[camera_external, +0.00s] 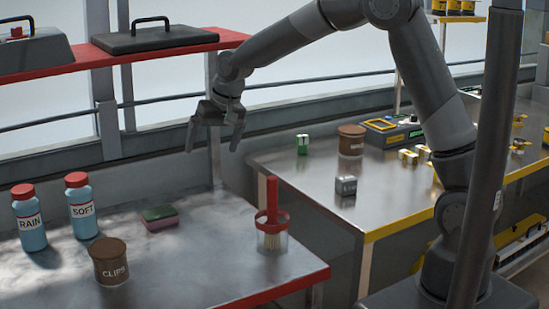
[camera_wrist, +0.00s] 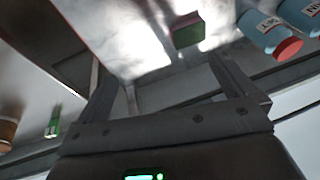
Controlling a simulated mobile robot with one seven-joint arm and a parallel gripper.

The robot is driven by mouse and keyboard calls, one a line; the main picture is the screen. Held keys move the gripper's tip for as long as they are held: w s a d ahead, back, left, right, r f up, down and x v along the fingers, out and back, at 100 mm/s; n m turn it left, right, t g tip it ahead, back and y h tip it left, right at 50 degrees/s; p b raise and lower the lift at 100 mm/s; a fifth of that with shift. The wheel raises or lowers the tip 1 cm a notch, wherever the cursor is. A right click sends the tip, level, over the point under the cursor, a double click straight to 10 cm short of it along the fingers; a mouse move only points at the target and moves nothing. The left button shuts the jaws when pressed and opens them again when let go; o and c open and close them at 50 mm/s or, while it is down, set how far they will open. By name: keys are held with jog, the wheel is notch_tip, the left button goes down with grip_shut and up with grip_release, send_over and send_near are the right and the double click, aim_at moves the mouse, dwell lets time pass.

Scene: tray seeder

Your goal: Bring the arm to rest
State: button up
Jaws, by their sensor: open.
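My gripper (camera_external: 213,138) is at the end of my raised arm, above the back of the red-edged table (camera_external: 215,262), near the gap between the two tables. Its two fingers are spread apart and point down. Nothing shows between them. In the wrist view my gripper (camera_wrist: 168,85) also shows with its fingers apart and empty. The arm bends up and over from its base at the right of the external view.
The left table holds blue bottles (camera_external: 83,212), a sponge (camera_external: 159,218), a CLIPS pot (camera_external: 109,262) and a red-handled brush holder (camera_external: 272,238). The yellow-edged table (camera_external: 300,185) holds a small grey box (camera_external: 345,186), a green item (camera_external: 302,144) and a brown pot (camera_external: 351,141). A red shelf (camera_external: 90,56) stands behind.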

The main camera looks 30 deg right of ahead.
jog(key=s+d+r+t+h, duration=0.1)
jog(key=s+d+r, duration=0.55)
jog(key=d, duration=0.25)
jog(key=s+d+r, duration=0.5)
jog(key=s+d, duration=0.2)
jog(key=d, duration=0.1)
jog(key=s+d, duration=0.5)
jog(key=s, duration=0.4)
jog(key=s+d+t+h, duration=0.1)
jog(key=s+d, duration=0.4)
jog(key=s, duration=0.5)
jog(key=shift+d+f+t, duration=0.25)
jog(key=shift+f+t, duration=0.05)
jog(key=shift+f, duration=0.05)
